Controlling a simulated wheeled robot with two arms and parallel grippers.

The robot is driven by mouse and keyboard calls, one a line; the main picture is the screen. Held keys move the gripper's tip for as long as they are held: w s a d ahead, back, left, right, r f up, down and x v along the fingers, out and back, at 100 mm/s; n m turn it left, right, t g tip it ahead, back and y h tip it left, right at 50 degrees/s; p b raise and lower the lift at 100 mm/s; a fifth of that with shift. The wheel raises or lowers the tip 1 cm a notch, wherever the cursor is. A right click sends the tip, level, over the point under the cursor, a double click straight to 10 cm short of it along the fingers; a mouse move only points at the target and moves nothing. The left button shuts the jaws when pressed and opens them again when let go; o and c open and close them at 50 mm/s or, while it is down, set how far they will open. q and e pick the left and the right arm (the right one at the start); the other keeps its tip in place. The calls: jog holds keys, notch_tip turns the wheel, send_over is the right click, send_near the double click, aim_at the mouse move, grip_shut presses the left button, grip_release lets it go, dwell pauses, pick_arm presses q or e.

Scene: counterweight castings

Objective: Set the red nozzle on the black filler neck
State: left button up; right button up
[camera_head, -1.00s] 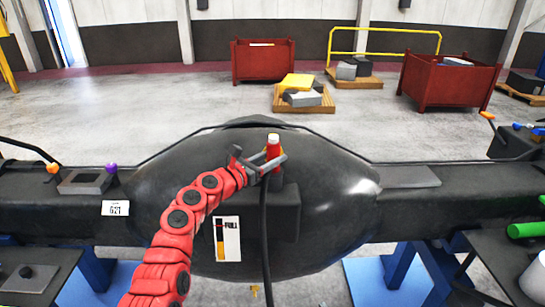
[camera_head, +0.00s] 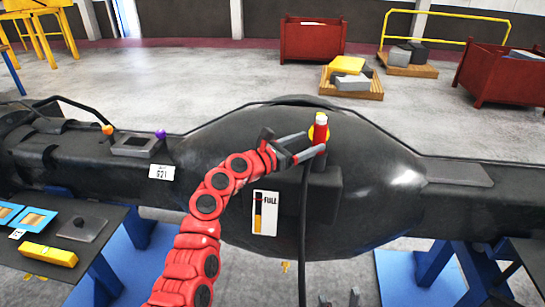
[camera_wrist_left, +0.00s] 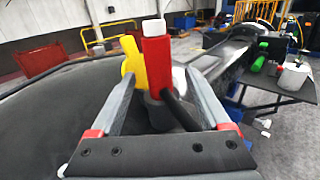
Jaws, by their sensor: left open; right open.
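The red nozzle (camera_head: 321,131) with a white top stands upright on the black filler neck (camera_head: 317,163) on top of the black tank. A yellow part (camera_head: 312,133) stands beside it, and a black hose (camera_head: 304,215) hangs down in front of the tank. My left gripper (camera_head: 304,150) is open just in front of the nozzle. In the left wrist view the nozzle (camera_wrist_left: 158,68) stands upright beyond the spread fingers, with a gap on each side. The neck's base is partly hidden. My right gripper (camera_head: 340,300) shows only its tips, open and empty, at the bottom edge.
A white level label (camera_head: 265,212) is on the tank (camera_head: 215,160) front. A table at lower left holds a yellow block (camera_head: 48,254) and blue frames (camera_head: 35,219). Red bins (camera_head: 312,40) and pallets stand on the floor behind, with clear floor between.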

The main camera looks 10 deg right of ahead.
pick_arm(q)
jog(key=b+v, duration=0.3)
jog(key=v, duration=0.9)
jog(key=shift+a, duration=0.4)
